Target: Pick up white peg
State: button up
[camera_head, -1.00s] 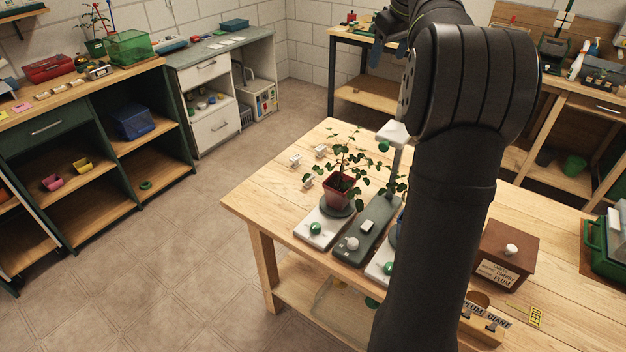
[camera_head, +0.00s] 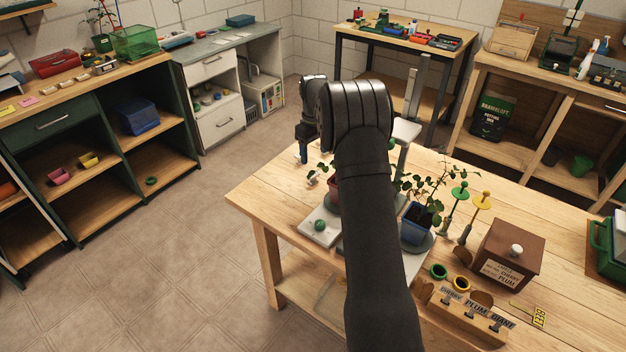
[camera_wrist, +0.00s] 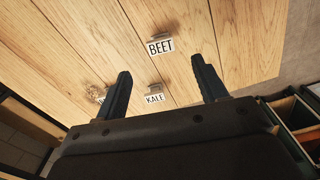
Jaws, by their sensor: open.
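My gripper (camera_head: 304,154) is at the far left part of the wooden table in the head view. In the wrist view my gripper (camera_wrist: 162,86) is open and empty, pointing down at the tabletop. A small KALE label (camera_wrist: 154,98) lies between the fingers in that picture, with a BEET label (camera_wrist: 160,47) beyond it. Each label has a small pale holder. I cannot make out a white peg for sure in either current view; my arm hides the middle of the table.
A potted plant in a blue pot (camera_head: 416,225), a white slab with a green knob (camera_head: 320,226), and green (camera_head: 459,193) and yellow (camera_head: 482,200) posts stand nearby. A brown box (camera_head: 507,253) and a label stand (camera_head: 466,318) are at right. The table's left corner is clear.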

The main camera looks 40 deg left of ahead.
aim_at(314, 174)
notch_tip(314, 174, down, 10)
jog(key=shift+f, duration=0.1)
jog(key=c, duration=1.1)
jog(key=shift+o, duration=0.2)
jog(key=shift+r, duration=0.2)
